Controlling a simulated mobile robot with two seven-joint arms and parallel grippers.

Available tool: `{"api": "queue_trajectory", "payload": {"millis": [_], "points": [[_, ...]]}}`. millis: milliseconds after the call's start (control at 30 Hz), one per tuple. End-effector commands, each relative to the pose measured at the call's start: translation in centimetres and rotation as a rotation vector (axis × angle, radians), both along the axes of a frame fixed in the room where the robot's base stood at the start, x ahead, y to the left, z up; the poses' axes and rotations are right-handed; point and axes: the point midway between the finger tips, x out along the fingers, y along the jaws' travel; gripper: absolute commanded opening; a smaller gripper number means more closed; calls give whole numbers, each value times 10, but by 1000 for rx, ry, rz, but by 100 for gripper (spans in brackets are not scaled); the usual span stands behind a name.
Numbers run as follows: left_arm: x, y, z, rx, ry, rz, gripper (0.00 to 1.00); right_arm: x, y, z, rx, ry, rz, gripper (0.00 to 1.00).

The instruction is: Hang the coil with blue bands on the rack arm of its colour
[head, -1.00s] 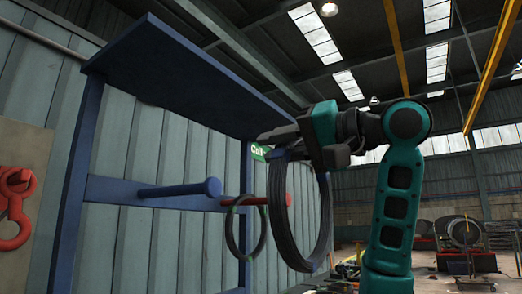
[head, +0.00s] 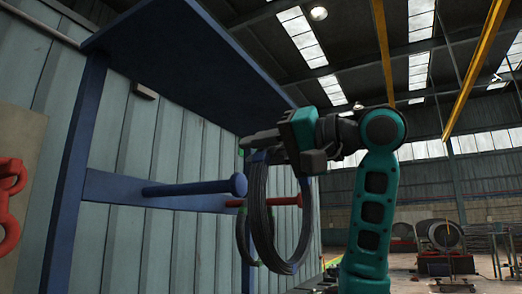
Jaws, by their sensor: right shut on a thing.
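My right gripper (head: 262,142) is shut on the top of a dark wire coil (head: 261,225), which hangs upright below it. The blue rack arm (head: 195,188) sticks out from the rack's crossbar, ending in a round knob just left of the coil in the picture. The coil is not on this arm; a narrow gap shows between them. Behind is a red rack arm (head: 286,200), partly hidden by the held coil. My left gripper is not in view.
The blue rack has an upright post (head: 72,185) and a broad top panel (head: 185,55) above the arms. A second, smaller-looking coil (head: 240,238) with green marks hangs behind the held one. Red hardware (head: 10,200) is at the left edge.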

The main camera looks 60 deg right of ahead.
Motion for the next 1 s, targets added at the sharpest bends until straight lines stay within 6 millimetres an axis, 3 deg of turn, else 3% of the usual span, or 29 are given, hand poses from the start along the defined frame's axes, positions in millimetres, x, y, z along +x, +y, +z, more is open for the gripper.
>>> {"api": "queue_trajectory", "payload": {"millis": [467, 1000], "points": [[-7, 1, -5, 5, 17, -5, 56, 56, 6, 1, -3, -2, 2, 0], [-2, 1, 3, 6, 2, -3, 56, 125, 11, 1, -3, -4, 1, 0]]}}
